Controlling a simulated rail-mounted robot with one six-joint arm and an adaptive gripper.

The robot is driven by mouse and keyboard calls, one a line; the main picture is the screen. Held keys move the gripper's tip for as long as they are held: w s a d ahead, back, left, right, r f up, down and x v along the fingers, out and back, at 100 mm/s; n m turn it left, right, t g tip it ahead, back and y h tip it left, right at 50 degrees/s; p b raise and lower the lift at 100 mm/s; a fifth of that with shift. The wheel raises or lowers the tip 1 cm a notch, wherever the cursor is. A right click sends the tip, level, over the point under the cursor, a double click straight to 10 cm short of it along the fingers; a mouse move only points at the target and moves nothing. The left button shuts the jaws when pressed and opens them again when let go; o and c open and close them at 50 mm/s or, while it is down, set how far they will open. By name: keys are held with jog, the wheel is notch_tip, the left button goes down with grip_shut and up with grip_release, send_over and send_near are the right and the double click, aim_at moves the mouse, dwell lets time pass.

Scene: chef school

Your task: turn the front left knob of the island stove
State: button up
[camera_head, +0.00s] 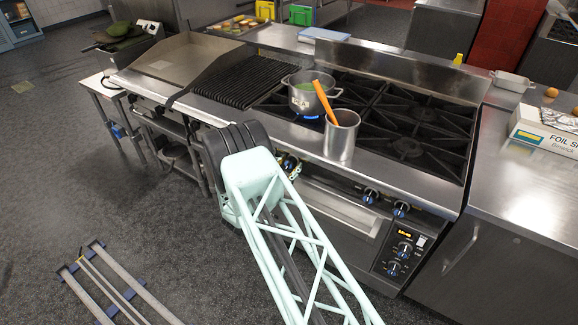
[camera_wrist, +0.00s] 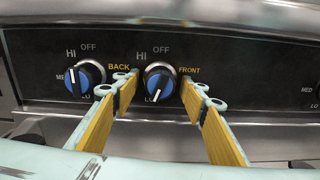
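The knob labelled FRONT (camera_wrist: 159,82) is black with a blue face, on the stove's dark front panel. Its white mark points down, slightly left, near the LO lettering. My gripper (camera_wrist: 158,94) is open, with one yellow-sided finger on each side of this knob. A gap shows on both sides, and the right finger looks nearer the knob. The BACK knob (camera_wrist: 84,79) is just left of the left finger, its mark pointing up.
A steel pot (camera_head: 304,98) stands on a front burner with a blue flame (camera_head: 311,117) beneath it. A utensil canister (camera_head: 341,141) with an orange-handled tool stands near the front edge, close to my arm. More knobs (camera_head: 370,196) lie right.

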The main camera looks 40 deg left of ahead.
jog(key=shift+c, duration=0.7)
jog(key=c, duration=0.7)
jog(key=shift+c, duration=0.2)
